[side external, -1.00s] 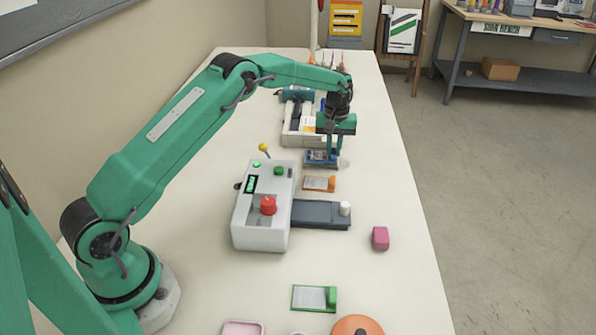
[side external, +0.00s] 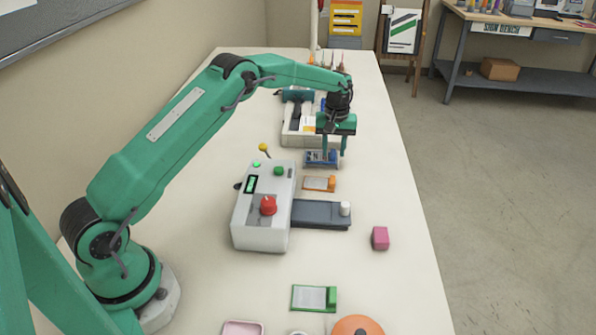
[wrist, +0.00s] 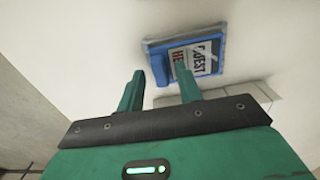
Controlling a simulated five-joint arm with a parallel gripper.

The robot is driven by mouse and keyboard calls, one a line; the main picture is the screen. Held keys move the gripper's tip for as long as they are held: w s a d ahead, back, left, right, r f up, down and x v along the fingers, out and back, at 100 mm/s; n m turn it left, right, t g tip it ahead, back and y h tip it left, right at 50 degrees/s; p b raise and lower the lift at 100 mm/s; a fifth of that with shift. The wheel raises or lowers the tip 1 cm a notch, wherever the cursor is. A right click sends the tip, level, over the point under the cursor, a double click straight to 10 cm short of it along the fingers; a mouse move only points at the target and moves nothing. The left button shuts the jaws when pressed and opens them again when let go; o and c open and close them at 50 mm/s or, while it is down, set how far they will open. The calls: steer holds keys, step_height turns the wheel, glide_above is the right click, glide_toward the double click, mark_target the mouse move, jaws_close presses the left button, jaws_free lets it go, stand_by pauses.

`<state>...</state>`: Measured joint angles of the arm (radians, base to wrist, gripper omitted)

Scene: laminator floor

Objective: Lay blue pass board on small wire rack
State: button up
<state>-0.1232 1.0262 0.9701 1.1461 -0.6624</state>
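The blue pass board (side external: 317,161) lies below my gripper on the far half of the table. In the wrist view the board (wrist: 222,39) shows a blue edge, a raised blue tab and a white card with "GUEST" lettering. My gripper (side external: 334,153) points down over it with its fingers spread. In the wrist view my gripper (wrist: 160,70) has its two fingertips apart, with the blue tab near the gap between them. I cannot tell whether the fingers touch the board. I cannot clearly make out the small wire rack.
A white machine (side external: 262,222) with a red knob and a grey tray (side external: 318,215) stand nearer. An orange board (side external: 319,184), a green board (side external: 314,298), a pink block (side external: 380,238) and an orange round thing (side external: 358,326) lie around. Another white device (side external: 297,127) stands behind.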

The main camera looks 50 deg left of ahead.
mark_target(334, 152)
step_height(334, 152, up, 12)
stand_by(0.6)
steer(key=shift+r, duration=0.1)
stand_by(0.4)
steer(key=s+d+r+m+t, duration=0.1)
steer(key=s+d+r+m, duration=0.1)
steer(key=s+r, duration=0.65)
steer(key=s+d+r+m+t, duration=0.2)
steer(key=s+d+r, duration=0.1)
steer(key=s+r, duration=0.5)
steer(key=s+d+f+m+t, duration=0.1)
steer(key=s+f+m, duration=0.1)
steer(key=s, duration=0.9)
steer(key=s+d+f+m+t, duration=0.1)
steer(key=s+f+m, duration=0.2)
steer(key=s, duration=0.9)
steer(key=shift+s+d+f+t, duration=0.2)
steer(key=shift+d+f+t, duration=0.15)
steer(key=shift+f, duration=0.35)
